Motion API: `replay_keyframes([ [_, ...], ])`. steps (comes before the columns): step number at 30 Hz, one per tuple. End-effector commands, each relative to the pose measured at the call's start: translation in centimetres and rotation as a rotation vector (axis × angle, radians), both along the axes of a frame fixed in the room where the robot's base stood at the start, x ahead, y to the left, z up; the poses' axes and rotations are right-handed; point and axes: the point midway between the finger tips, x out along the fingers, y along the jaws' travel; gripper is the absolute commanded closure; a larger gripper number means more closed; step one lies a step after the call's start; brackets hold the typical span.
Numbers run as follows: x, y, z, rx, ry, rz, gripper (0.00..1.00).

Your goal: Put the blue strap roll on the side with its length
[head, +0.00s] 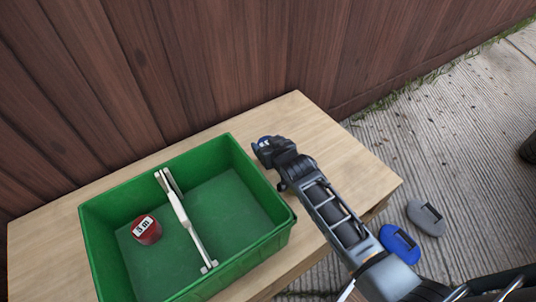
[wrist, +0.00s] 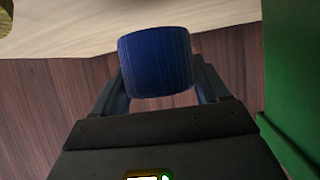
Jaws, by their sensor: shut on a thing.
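My gripper (head: 268,158) is shut on the blue strap roll (wrist: 157,62), which sits between the two fingers in the wrist view. In the head view the blue roll (head: 264,144) is mostly hidden by the gripper, with a small white mark showing. It is held just right of the green crate (head: 270,236), over the table. A white divider bar (head: 180,212) splits the crate into a left and a right side. A red roll (head: 146,230) with a white label reading "5 m" lies in the left side. The right side shows empty.
The wooden table (head: 300,120) is bare behind and right of the crate. A brown plank fence (head: 220,60) stands close behind. A blue oval thing (head: 396,240) and a grey one (head: 424,219) lie on the ground at right. A yellowish thing (wrist: 5,18) shows at the wrist view's corner.

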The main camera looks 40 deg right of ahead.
Motion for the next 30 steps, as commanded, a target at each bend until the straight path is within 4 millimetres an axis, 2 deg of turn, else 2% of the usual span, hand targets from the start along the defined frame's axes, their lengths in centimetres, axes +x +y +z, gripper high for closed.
replay_keyframes([
  [9,0.1,0.0,-3.8,0.0,0.001,0.0,0.62],
  [22,0.0,0.0,-4.4,-0.001,-0.001,0.001,0.62],
  [23,0.0,0.0,-4.2,-0.001,0.0,0.0,0.23],
  [30,0.0,0.0,-4.2,-0.001,0.0,0.0,0.0],
])
